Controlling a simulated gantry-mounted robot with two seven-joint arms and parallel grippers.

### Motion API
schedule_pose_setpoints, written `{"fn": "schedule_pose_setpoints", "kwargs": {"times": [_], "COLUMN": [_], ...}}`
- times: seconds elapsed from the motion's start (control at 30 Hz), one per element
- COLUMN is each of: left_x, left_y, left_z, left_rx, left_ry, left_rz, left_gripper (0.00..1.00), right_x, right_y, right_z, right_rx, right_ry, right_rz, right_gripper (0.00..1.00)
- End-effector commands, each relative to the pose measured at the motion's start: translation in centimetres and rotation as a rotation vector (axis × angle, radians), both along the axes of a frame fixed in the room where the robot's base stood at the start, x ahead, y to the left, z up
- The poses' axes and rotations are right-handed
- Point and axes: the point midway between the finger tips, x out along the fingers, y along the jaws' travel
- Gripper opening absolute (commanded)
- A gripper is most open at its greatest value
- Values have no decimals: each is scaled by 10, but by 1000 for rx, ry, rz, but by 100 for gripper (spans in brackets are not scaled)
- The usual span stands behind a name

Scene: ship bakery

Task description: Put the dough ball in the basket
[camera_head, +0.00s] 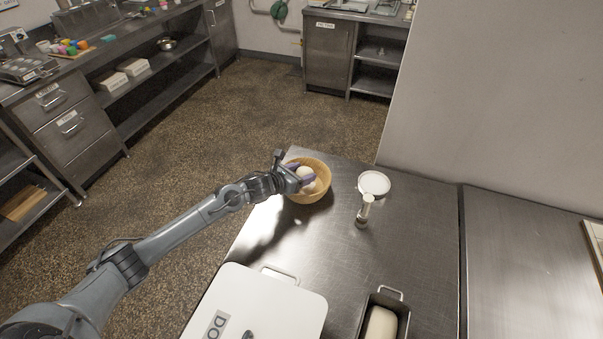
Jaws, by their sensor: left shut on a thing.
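A round wicker-coloured basket (322,170) stands on the steel table near its far left corner. My left gripper (306,177) reaches in from the left and is over the basket's opening. It is shut on a pale dough ball (305,172), which shows between its purple fingers. The ball appears within the basket's rim; whether it touches the basket's bottom I cannot tell. My right gripper is not in view.
A white lidded box (270,300) and a dark loaf tin (402,317) with pale dough lie nearer. The table's middle (330,240) is clear. A wall rises behind on the right.

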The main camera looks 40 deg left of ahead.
Motion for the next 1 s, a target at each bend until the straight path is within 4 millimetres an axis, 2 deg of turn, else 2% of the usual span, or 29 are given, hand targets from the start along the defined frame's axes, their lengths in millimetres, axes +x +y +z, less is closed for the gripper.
{"fn": "schedule_pose_setpoints", "kwargs": {"times": [0.17,0.2,0.37,0.67,0.9,1.0], "left_x": [0,0,0,0,0,-14], "left_y": [0,0,0,0,-1,3], "left_z": [-2,-2,-2,-1,14,14], "left_rx": [0,0,-1,-1,-4,5], "left_ry": [-2,-1,-1,0,-1,3], "left_rz": [0,0,0,0,2,0], "left_gripper": [31,65,89,89,89,89], "right_x": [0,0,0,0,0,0], "right_y": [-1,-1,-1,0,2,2], "right_z": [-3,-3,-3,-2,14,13], "right_rx": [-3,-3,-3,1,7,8], "right_ry": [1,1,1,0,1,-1], "right_rz": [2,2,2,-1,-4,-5], "right_gripper": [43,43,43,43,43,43]}}
